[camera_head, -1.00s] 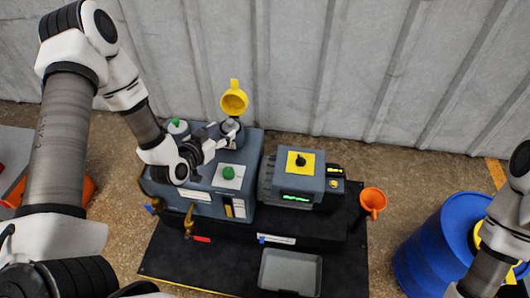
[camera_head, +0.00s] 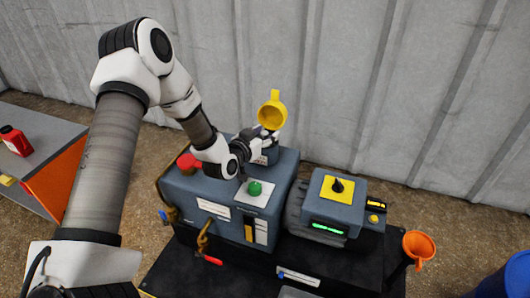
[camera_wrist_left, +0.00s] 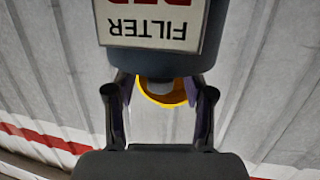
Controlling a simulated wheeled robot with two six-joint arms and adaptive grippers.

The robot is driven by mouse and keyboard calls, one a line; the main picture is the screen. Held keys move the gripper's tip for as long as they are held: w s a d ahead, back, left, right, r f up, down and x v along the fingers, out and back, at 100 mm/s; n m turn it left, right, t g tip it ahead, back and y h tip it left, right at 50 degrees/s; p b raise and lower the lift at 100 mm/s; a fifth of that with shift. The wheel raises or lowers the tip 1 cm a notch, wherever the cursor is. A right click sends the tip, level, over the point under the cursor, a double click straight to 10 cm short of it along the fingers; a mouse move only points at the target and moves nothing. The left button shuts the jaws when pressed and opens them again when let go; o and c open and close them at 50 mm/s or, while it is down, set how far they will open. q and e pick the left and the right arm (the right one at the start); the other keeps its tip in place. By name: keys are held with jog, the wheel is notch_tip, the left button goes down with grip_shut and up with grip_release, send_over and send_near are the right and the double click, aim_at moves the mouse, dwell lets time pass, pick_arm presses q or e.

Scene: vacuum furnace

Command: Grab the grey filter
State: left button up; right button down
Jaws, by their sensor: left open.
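The grey filter (camera_wrist_left: 160,62) shows in the left wrist view as a dark grey cylinder with a white label reading FILTER upside down. In the head view, a grey part (camera_head: 268,156) at the back of the blue-grey machine is partly covered by my left gripper (camera_head: 264,144), so the filter is hard to make out there. In the wrist view my left gripper (camera_wrist_left: 162,92) is open, with one finger at each side of the filter's lower edge. I cannot tell whether the fingers touch it. My right gripper is out of view.
The machine (camera_head: 192,191) has a green button (camera_head: 254,188) and a red knob (camera_head: 189,161). A pump-like unit (camera_head: 329,209) with a yellow plate sits to the right. An orange funnel (camera_head: 418,245) and blue drum (camera_head: 518,277) lie beyond.

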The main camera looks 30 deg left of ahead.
pick_arm(q)
jog(key=shift+r, duration=0.1)
grip_shut()
